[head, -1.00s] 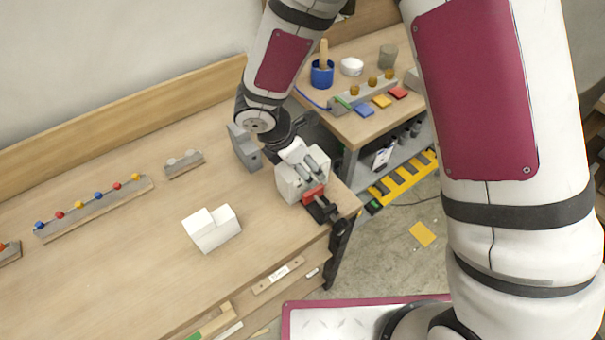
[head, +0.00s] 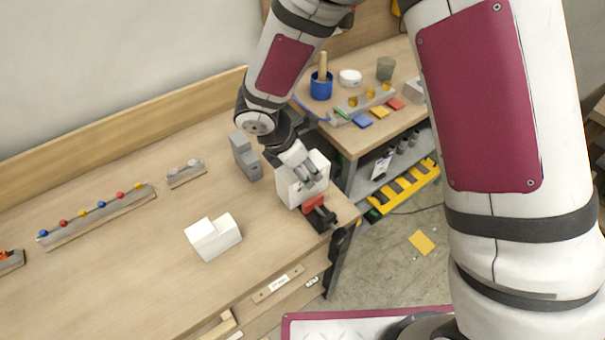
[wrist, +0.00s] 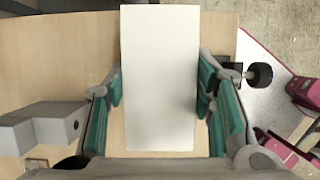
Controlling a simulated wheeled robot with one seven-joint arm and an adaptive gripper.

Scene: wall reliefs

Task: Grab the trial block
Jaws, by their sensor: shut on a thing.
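The trial block, a plain white block (head: 290,190), stands at the right end of the wooden workbench, beside a small red and black clamp (head: 314,203). My gripper (head: 303,172) reaches down over it from above. In the wrist view the block (wrist: 160,80) shows as a pale upright rectangle between the green finger pads of my gripper (wrist: 160,95). The gripper is shut on the block, with one pad along each side. The block's underside is hidden, so I cannot tell whether it touches the bench.
A white notched block (head: 213,238) and a grey stepped block (head: 246,158) stand left of my gripper. Racks with coloured knobs (head: 100,213) lie along the back. A side table (head: 360,135) at right holds a blue cup (head: 321,86).

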